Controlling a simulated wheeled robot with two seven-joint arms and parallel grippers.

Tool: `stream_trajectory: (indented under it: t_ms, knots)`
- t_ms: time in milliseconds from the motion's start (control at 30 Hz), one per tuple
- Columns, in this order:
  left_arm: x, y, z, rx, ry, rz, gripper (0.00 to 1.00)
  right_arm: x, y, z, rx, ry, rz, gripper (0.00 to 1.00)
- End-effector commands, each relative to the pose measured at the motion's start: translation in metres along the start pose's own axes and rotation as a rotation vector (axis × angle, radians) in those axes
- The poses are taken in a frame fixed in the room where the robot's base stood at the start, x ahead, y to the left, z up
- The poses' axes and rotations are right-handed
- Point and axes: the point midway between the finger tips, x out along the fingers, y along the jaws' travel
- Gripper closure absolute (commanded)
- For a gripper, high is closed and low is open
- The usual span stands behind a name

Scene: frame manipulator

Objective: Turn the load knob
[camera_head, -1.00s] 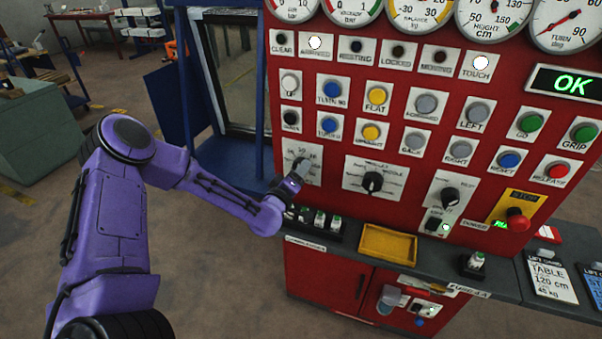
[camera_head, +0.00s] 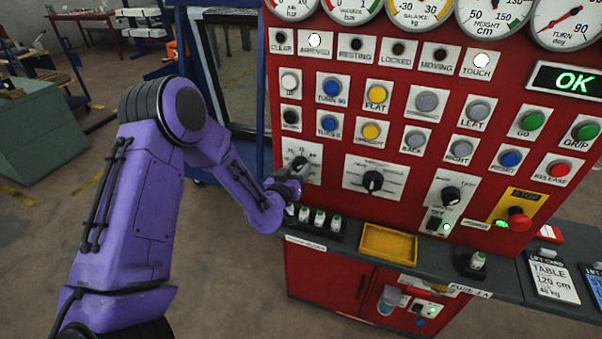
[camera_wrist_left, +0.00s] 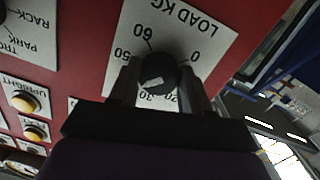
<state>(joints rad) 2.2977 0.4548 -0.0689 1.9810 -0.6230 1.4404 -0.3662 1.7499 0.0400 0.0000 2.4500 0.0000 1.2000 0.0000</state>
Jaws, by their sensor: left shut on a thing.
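The load knob (camera_wrist_left: 158,76) is a black round knob on a white plate marked LOAD KG (camera_wrist_left: 195,30), seen in the left wrist view. In the head view the load knob plate (camera_head: 316,154) is at the lower left of the red panel, partly covered by my left gripper. My left gripper (camera_wrist_left: 158,88) has its two fingers on either side of the knob and is shut on it. It also shows in the head view (camera_head: 296,172), at the panel. The pointer mark on the knob is pale; its exact reading is hard to tell. My right gripper is not in view.
A mode knob (camera_head: 372,181) and a speed knob (camera_head: 450,196) sit to the right on the panel. A red stop button (camera_head: 518,218) is farther right. Below, several small fuses (camera_head: 320,218) stand on the ledge beside a yellow tray (camera_head: 388,243).

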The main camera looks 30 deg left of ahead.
Motion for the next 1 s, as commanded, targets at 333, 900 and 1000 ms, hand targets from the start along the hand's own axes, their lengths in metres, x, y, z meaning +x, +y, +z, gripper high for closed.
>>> stream_trajectory:
  t_ms: [333, 900, 1000]
  knots:
    - [0.003, 0.002, -0.006, 0.296, 0.005, -0.017, 0.83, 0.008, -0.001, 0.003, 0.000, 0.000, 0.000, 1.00]
    - [0.003, 0.001, -0.007, 0.523, -0.007, -0.035, 0.83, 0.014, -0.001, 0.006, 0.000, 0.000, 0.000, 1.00]
    - [0.003, 0.001, -0.007, 0.529, -0.007, -0.036, 0.83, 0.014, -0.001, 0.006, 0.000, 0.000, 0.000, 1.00]
